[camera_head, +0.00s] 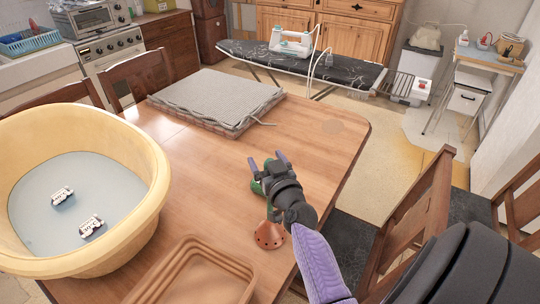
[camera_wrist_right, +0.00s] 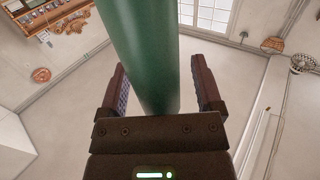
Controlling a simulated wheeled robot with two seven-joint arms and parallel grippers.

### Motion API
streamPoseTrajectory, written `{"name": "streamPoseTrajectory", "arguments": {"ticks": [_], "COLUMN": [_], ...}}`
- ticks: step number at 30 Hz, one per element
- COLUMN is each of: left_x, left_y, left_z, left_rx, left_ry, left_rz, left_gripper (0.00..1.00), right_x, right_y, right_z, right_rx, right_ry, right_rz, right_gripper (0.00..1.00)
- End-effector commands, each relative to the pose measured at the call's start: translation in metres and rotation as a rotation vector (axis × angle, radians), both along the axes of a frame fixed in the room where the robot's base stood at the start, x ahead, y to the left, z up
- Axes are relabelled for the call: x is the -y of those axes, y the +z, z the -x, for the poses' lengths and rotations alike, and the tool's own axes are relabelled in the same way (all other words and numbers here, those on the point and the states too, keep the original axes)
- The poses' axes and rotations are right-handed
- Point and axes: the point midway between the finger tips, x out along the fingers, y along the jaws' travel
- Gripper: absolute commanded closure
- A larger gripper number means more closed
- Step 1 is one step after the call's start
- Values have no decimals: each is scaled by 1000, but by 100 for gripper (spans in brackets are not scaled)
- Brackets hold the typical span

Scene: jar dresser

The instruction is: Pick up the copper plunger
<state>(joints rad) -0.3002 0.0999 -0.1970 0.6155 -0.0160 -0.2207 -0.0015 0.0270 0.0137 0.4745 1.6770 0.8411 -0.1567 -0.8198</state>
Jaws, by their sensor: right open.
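The copper plunger (camera_head: 268,235) stands on the wooden table near its right edge, with its perforated copper cone at the bottom. A green shaft, apparently its handle, shows partly behind my right gripper (camera_head: 268,161) in the head view. In the right wrist view the green handle (camera_wrist_right: 143,50) runs down from the top edge and lies between the two fingers. The fingers are open, one on each side of it, with visible gaps. Most of the handle is hidden by the gripper in the head view. My left gripper is not in view.
A large yellow tub (camera_head: 150,165) with water and two small labelled items fills the table's left. A grey folded cloth stack (camera_head: 215,100) lies at the back. A brown tray (camera_head: 195,275) sits in front. Chairs (camera_head: 425,200) stand at the right. The table's middle is clear.

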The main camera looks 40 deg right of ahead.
Motion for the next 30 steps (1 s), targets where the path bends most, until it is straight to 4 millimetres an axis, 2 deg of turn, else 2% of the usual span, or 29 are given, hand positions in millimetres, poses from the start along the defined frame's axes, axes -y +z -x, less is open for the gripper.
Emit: {"name": "streamPoseTrajectory", "arguments": {"ticks": [4,15,16,25,28,30], "left_x": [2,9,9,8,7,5], "left_y": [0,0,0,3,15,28], "left_z": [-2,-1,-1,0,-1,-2], "left_rx": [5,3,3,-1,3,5], "left_ry": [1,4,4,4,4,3], "left_rz": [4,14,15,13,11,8], "left_gripper": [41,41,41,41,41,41], "right_x": [0,0,0,0,0,0], "right_y": [0,0,0,4,22,41], "right_z": [0,1,1,1,0,0], "right_rx": [0,0,0,2,6,9], "right_ry": [0,0,0,0,-1,-1], "right_rz": [0,0,0,0,1,0], "right_gripper": [19,97,100,100,100,100]}}
